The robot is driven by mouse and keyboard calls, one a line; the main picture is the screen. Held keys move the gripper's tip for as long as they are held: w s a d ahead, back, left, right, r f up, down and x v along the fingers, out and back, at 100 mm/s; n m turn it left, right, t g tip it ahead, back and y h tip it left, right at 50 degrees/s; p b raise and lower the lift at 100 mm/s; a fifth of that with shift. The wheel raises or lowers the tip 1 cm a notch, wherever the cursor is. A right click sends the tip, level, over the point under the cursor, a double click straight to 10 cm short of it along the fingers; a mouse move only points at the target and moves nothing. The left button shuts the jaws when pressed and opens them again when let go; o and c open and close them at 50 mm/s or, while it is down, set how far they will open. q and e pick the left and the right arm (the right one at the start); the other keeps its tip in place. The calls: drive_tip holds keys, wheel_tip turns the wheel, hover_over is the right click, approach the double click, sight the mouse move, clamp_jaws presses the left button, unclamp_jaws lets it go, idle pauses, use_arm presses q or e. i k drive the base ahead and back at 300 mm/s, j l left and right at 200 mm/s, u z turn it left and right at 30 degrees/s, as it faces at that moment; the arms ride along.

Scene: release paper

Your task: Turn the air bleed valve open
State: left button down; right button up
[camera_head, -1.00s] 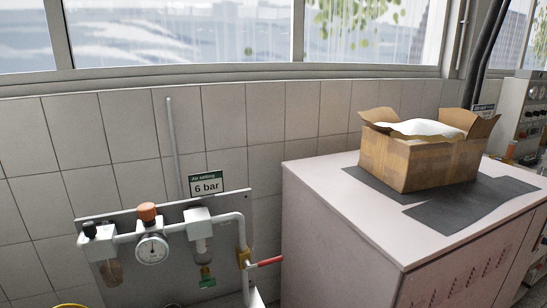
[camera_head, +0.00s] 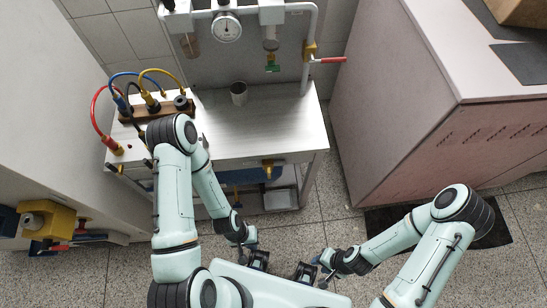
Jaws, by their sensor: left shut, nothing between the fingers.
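A valve with a red lever (camera_head: 328,60) sits on the white pipe at the right end of the air panel, its lever pointing right. A small green fitting (camera_head: 271,63) hangs below the panel's right-hand filter unit. A brass fitting (camera_head: 268,170) shows at the bench's front edge. I cannot tell which of these is the air bleed valve. My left gripper (camera_head: 258,260) is low in front of the bench, shut and empty, away from all of them. My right gripper (camera_head: 304,272) is beside it, also apart from the fittings; its jaws are too small to read.
A pressure gauge (camera_head: 227,27) is on the panel. A pink-grey cabinet (camera_head: 420,110) blocks the right. Speckled floor (camera_head: 340,215) lies between.

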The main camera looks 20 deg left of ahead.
sight(268, 169)
drive_tip(key=k+l+u, duration=0.1)
drive_tip(key=u, duration=0.65)
